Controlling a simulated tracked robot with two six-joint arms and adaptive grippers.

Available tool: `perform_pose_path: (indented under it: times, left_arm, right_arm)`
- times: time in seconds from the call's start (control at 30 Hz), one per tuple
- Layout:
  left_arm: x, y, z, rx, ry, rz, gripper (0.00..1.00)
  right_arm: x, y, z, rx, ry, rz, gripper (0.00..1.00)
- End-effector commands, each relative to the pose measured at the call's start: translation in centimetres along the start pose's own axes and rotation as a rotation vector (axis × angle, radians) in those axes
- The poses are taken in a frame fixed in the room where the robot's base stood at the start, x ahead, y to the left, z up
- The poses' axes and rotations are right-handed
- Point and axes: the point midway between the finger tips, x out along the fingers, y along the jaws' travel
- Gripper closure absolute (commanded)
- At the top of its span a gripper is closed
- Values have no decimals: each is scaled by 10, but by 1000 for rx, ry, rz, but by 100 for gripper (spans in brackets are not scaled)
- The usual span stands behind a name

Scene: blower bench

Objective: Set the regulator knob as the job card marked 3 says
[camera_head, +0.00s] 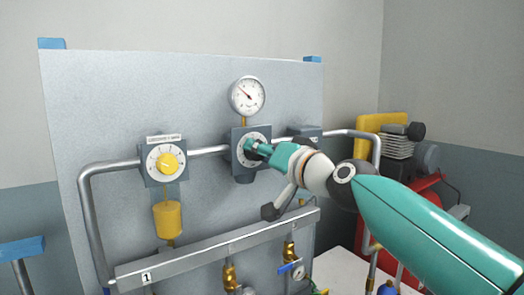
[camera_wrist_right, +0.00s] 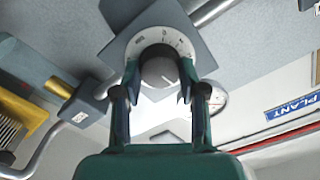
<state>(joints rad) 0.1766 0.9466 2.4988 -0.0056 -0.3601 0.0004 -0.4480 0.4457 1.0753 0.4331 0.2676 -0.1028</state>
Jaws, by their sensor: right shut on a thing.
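The regulator block (camera_head: 240,173) sits on the grey panel under a round gauge (camera_head: 248,95). Its white dial (camera_head: 243,141) is partly covered by my right gripper (camera_head: 257,147). In the right wrist view the grey regulator knob (camera_wrist_right: 158,72) sits in the middle of the white dial, between the two fingers of my right gripper (camera_wrist_right: 158,84), which is shut on it. The knob's pointer setting cannot be read clearly. No job card marked 3 can be made out. My left gripper is not in view.
A second dial with a yellow knob (camera_head: 168,163) is at left, above a yellow cylinder (camera_head: 167,220). A rail (camera_head: 215,247) with a tag marked 1 (camera_head: 146,277) runs below, with brass valves under it. A red and yellow compressor (camera_head: 385,130) stands at right.

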Motion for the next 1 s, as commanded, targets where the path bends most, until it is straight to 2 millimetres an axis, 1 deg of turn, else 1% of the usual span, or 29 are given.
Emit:
perform_pose_path:
  times: [0.03, 0.3, 0.83, 0.87, 0.9, 1.0]
  left_arm:
    - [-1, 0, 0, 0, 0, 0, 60]
    - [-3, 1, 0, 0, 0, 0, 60]
    - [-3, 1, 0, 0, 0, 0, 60]
    - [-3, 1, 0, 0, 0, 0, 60]
    - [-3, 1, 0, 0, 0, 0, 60]
    - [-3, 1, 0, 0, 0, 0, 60]
  right_arm:
    - [-1, 1, -3, 27, 7, 2, 93]
    - [-1, 2, -3, 130, 7, 3, 93]
    - [-1, 3, -3, 153, 9, 3, 93]
    - [-1, 3, -3, 153, 9, 3, 54]
    - [-1, 3, -3, 153, 9, 3, 47]
    - [-1, 2, -2, 153, 7, 2, 33]
